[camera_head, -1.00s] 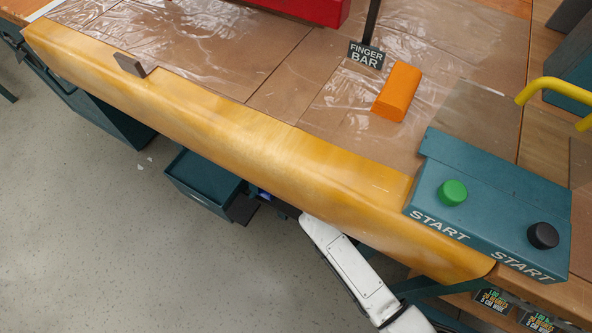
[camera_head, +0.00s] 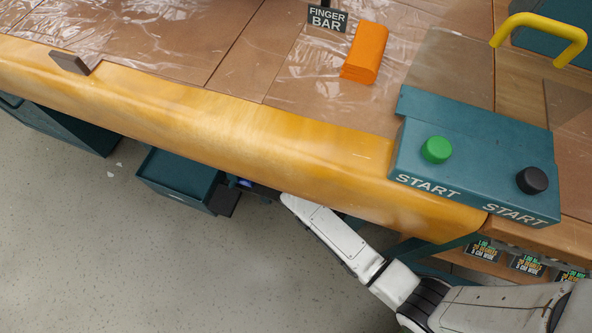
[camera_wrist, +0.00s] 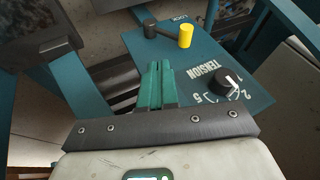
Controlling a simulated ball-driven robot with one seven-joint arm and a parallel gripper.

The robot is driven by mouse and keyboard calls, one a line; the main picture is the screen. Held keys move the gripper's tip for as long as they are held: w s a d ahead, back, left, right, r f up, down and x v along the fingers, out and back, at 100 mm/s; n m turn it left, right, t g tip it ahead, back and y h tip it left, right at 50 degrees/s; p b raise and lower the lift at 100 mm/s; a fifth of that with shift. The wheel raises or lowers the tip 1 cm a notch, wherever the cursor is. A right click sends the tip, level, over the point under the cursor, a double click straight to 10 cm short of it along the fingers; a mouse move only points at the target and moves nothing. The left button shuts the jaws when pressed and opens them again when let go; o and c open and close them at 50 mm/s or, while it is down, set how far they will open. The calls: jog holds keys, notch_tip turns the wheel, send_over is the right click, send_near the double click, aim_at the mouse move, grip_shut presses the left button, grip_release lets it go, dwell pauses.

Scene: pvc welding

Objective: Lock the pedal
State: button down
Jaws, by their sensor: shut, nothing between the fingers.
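In the wrist view a teal panel (camera_wrist: 215,55) carries a lever (camera_wrist: 165,33) with a dark arm and a yellow knob (camera_wrist: 186,36) at its right end. An upside-down word that looks like LOCK (camera_wrist: 181,18) is printed beyond the lever. My gripper (camera_wrist: 157,68) is shut and empty, with its green fingertips on the near side of the lever, below it in the picture. I cannot tell whether they touch the panel. In the head view my arm reaches under the table edge, which hides the gripper, lever and panel. I cannot pick out the pedal with certainty.
A black TENSION dial (camera_wrist: 226,83) stands on the panel's right. In the head view the yellow padded edge (camera_head: 250,140) overhangs my arm. A teal open box (camera_head: 178,180) is below it on the left. A START box (camera_head: 480,165) sits at the right.

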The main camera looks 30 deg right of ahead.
jog(key=w+a+f+b, duration=0.2)
jog(key=w+f+b, duration=0.1)
jog(key=w+f, duration=0.2)
jog(key=shift+w+b, duration=0.15)
jog(key=shift+b, duration=0.2)
jog(key=shift+w+a, duration=0.1)
jog(key=shift+w+a+f+b, duration=0.2)
jog(key=shift+w+a, duration=0.15)
jog(key=shift+w, duration=0.15)
jog(key=shift+w+a+f+b, duration=0.1)
jog(key=shift+w+a+b, duration=0.05)
jog(key=shift+w+a, duration=0.25)
jog(key=shift+d+r, duration=0.1)
